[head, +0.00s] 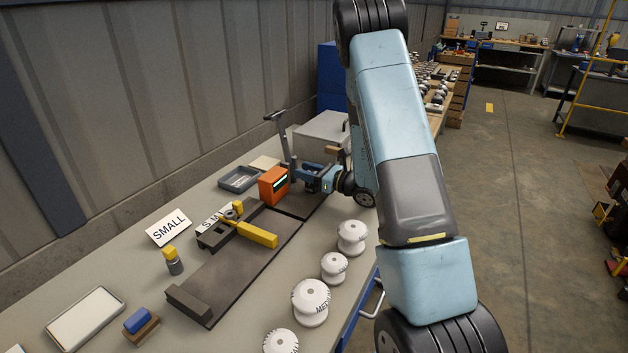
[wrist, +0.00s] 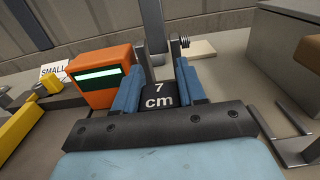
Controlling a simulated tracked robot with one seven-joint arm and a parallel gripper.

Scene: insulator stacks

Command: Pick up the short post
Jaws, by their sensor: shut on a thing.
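In the wrist view a dark block marked "7 cm" (wrist: 160,95), which looks like the short post, sits between the two blue fingers of my gripper (wrist: 157,88). The fingers are closed against its sides. Its lower part is hidden behind my gripper's dark crossbar. In the head view my gripper (head: 314,180) is low over the far part of the bench, just right of the orange box, and I cannot make out the block there. I cannot tell whether the block touches the surface below.
An orange box with a lit display (head: 273,186) stands close beside my gripper. A tall grey upright (head: 285,142) rises just behind. A dark tray-like base with a yellow bar (head: 257,234) lies nearer. Several white insulators (head: 311,301) line the bench's right side.

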